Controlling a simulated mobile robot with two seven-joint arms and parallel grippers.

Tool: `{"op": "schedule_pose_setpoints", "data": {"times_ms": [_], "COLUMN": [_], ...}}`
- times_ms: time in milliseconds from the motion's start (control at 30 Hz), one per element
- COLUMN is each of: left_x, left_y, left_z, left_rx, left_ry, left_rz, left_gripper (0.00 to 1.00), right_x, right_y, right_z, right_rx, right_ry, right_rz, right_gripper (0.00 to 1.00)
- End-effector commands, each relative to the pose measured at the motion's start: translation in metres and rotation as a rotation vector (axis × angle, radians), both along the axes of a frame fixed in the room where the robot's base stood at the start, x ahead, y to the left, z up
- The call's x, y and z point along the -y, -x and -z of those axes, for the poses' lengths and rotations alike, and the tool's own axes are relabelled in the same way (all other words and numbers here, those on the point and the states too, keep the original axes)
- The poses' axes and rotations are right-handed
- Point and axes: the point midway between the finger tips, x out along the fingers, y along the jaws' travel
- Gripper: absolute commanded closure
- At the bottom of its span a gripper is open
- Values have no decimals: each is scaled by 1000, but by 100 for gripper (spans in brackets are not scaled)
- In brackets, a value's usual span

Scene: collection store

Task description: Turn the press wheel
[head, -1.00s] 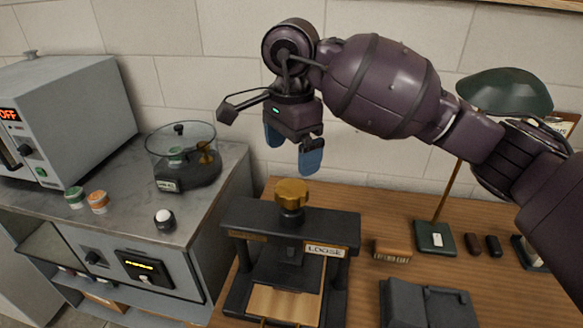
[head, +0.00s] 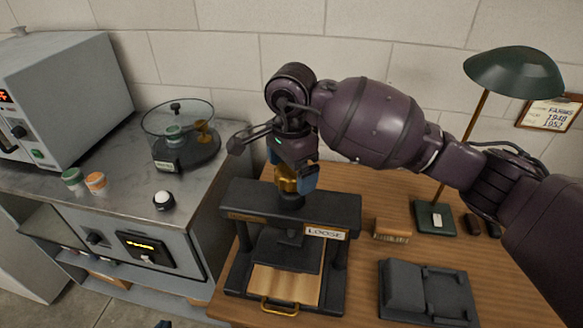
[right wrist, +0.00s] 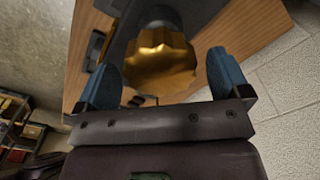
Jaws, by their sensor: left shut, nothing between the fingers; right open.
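The brass press wheel (head: 287,184) sits on top of the black press (head: 325,208), whose label reads LOOSE. My right gripper (head: 293,180) is over the wheel from above, its blue fingers open on either side of it. In the right wrist view the lobed gold wheel (right wrist: 160,62) lies between the two spread fingers of the right gripper (right wrist: 165,78), with a gap on each side. A wooden board with a brass handle (head: 280,303) lies in the press. Only a small dark tip of my left gripper (head: 163,324) shows at the bottom edge.
A dark grey case (head: 428,292) and a small brown block (head: 392,230) lie right of the press. A green lamp (head: 513,75) stands behind. Left is a bench with a glass-domed device (head: 180,135), jars and a grey oven (head: 65,95).

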Motion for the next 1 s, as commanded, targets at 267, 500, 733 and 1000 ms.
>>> {"op": "schedule_pose_setpoints", "data": {"times_ms": [267, 500, 733, 1000], "left_x": [0, 0, 0, -1], "left_y": [-3, -2, 0, 4], "left_z": [-2, -2, -1, 3], "left_rx": [6, 6, 0, -7], "left_ry": [0, 0, 0, 0], "left_rz": [2, 2, 0, -2], "left_gripper": [100, 100, 100, 100], "right_x": [0, 0, 0, 0], "right_y": [0, 0, 0, 0], "right_z": [6, 6, 6, 6], "right_rx": [0, 1, 1, 1], "right_ry": [0, 1, 1, 1], "right_rz": [-1, -1, 0, 35], "right_gripper": [6, 24, 55, 55]}}
